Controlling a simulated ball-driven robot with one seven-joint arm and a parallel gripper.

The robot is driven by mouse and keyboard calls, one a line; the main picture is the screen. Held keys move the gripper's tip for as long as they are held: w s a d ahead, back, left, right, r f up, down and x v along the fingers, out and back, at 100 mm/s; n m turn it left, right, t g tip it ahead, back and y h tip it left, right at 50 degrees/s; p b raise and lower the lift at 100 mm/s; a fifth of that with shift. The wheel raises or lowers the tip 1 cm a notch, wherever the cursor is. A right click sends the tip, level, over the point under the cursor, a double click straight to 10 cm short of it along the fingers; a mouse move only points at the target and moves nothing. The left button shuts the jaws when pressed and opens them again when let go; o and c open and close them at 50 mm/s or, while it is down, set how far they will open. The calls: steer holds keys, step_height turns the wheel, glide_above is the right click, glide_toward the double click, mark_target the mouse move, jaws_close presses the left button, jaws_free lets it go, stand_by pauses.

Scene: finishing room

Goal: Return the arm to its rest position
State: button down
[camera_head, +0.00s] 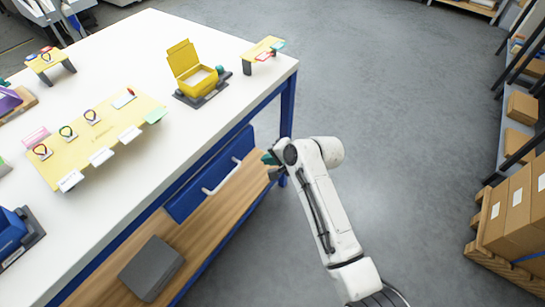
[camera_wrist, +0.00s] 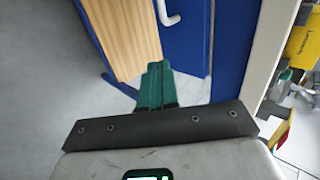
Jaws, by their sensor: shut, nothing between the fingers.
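My arm (camera_head: 330,205) reaches up from the bottom right in the head view, over the grey floor beside the white table (camera_head: 118,185). My gripper (camera_head: 268,160) is at its far end, beside the table's blue drawer front and below the tabletop level in the picture. Its green fingers also show in the wrist view (camera_wrist: 157,82), close together with nothing between them. Part of the gripper is hidden behind the wrist in the head view.
A blue drawer (camera_head: 210,175) with a white handle and a wooden lower shelf (camera_head: 215,225) holding a grey box (camera_head: 151,268) are close by. An open yellow box (camera_head: 192,70) stands on the table. Cartons (camera_head: 508,215) on a pallet stand right. Floor between is clear.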

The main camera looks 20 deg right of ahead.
steer(key=shift+s+d+r, duration=0.3)
steer(key=shift+s+r, duration=0.05)
steer(key=shift+r, duration=0.05)
steer(key=s+d+n+g+h, duration=0.2)
steer(key=s+d+n, duration=0.1)
steer(key=s, duration=0.9)
steer(key=s+d+f+n+g+h, duration=0.1)
steer(key=s+d+n, duration=0.3)
steer(key=s, duration=0.9)
steer(key=s+d+f+n+g+h, duration=0.1)
steer(key=s+d+n+g+h, duration=0.1)
steer(key=s, duration=1.1)
steer(key=shift+s+d+n+g+h, duration=0.35)
steer(key=shift+d+n+g, duration=0.4)
steer(key=shift+d, duration=0.45)
steer(key=shift+w+f, duration=0.1)
